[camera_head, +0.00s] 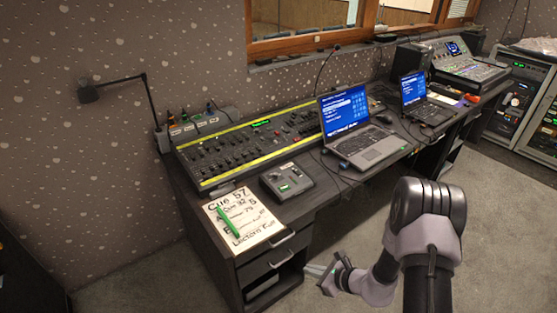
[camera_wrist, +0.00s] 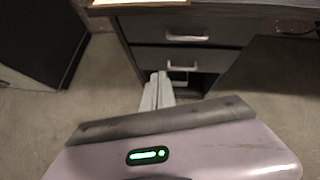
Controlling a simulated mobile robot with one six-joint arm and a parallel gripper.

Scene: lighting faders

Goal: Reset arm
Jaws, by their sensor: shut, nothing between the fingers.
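My gripper (camera_head: 318,272) is low in front of the desk, right of its drawers, in the head view. Its fingers are together and hold nothing. In the wrist view my gripper (camera_wrist: 158,78) points towards the desk's drawer unit (camera_wrist: 187,58), and its pale fingers lie side by side in front of the lower drawers. My arm is folded at the lower right of the head view, apart from the desk.
The desk carries a fader console (camera_head: 250,145), a small black box (camera_head: 286,181), a cue sheet (camera_head: 243,220) with a green marker (camera_head: 228,222), and two laptops (camera_head: 362,135). A lamp (camera_head: 90,93) stands at the left. Open carpet (camera_head: 335,232) lies in front.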

